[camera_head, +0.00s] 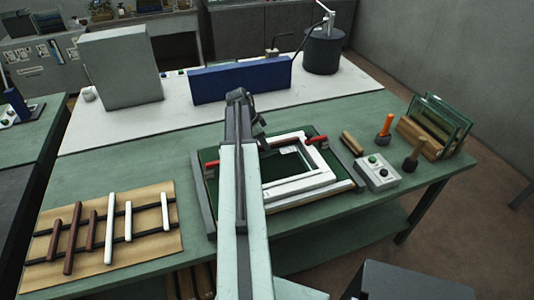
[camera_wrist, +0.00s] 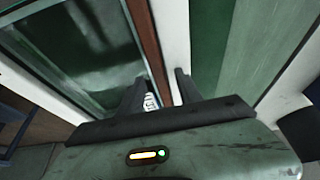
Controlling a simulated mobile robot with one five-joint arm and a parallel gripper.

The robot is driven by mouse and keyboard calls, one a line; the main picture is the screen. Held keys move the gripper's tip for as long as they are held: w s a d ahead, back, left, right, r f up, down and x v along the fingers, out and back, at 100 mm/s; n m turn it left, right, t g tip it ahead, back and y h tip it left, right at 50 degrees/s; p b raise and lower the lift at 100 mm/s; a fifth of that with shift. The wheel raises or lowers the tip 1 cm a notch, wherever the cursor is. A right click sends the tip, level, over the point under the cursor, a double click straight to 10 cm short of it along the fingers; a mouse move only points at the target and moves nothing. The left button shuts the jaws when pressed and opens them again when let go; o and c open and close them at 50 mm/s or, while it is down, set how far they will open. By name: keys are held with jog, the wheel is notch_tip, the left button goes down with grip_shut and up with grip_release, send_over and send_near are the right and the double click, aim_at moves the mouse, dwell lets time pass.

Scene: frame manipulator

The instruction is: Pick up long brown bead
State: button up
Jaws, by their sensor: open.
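Brown beads of differing lengths lie on the tan board at the left in the head view; the long brown bead (camera_head: 73,238) is the second from the left. In the wrist view a long brown strip (camera_wrist: 146,42) runs beside a white frame bar (camera_wrist: 173,38), along the edge of a glass pane (camera_wrist: 80,45). My gripper (camera_wrist: 160,86) is open, its dark fingers either side of the strip's near end. I cannot tell whether they touch it. In the head view my arm hides much of the white frame's (camera_head: 318,178) left side.
The tan board (camera_head: 150,252) also holds several white beads (camera_head: 110,228). Red clamps (camera_head: 317,140) sit at the frame. A button box (camera_head: 377,172), an orange-handled tool (camera_head: 384,127) and a glass rack (camera_head: 435,125) stand at the right. A blue block (camera_head: 240,80) stands behind.

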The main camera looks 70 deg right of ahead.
jog(key=shift+s+a, duration=0.1)
jog(key=shift+s, duration=0.05)
jog(key=shift+f, duration=0.15)
grip_shut()
jog(key=shift+p, duration=0.3)
